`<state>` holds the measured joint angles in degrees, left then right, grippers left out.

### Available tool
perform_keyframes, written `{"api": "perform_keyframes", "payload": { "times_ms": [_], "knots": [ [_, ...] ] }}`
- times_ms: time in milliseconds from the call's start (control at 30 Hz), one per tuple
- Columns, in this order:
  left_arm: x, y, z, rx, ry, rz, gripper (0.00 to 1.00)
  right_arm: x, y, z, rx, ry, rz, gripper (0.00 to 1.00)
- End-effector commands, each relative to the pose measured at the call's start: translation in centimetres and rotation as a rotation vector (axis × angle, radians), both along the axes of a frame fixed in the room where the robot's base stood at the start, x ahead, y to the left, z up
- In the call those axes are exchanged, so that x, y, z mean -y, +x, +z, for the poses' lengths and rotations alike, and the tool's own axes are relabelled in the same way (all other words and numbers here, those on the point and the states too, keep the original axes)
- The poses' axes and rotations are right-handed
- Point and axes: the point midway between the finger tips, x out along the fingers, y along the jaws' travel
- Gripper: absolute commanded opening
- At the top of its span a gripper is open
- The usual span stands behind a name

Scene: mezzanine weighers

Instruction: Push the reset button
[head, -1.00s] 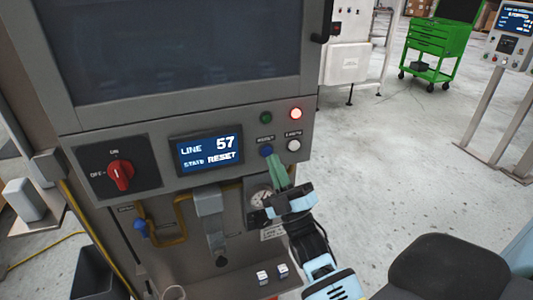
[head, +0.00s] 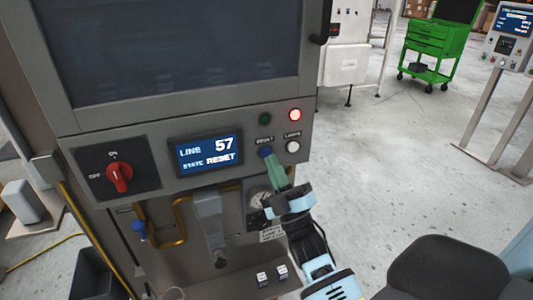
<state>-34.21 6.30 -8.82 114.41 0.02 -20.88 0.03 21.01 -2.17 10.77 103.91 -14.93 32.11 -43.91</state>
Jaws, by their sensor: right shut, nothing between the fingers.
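The blue reset button (head: 266,152) sits on the grey machine panel, under a small label that appears to read RESET. My right gripper (head: 271,162) is shut and empty. Its green fingertips are at the lower edge of the button in the picture; I cannot tell whether they touch it. The display (head: 206,156) left of the button reads LINE 57, STATE RESET. My left gripper is not in view.
A white button (head: 292,147), a lit red lamp (head: 295,115) and a dark green button (head: 265,118) surround the blue one. A red rotary switch (head: 119,178) is at left. The floor at right has free room.

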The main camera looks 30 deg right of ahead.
Motion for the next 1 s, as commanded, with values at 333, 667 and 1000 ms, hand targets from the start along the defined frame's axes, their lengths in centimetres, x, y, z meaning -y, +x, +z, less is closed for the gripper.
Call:
{"api": "perform_keyframes", "payload": {
  "times_ms": [333,667,1000],
  "knots": [
    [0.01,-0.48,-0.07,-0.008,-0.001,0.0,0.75,0.0,0.0,-0.01,0.0,0.0,0.0,0.0],
    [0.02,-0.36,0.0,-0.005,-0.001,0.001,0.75,0.0,0.01,-0.01,0.0,0.0,0.0,0.0],
    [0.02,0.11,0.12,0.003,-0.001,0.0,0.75,0.0,0.0,0.0,0.0,0.0,0.0,0.0]
  ]
}}
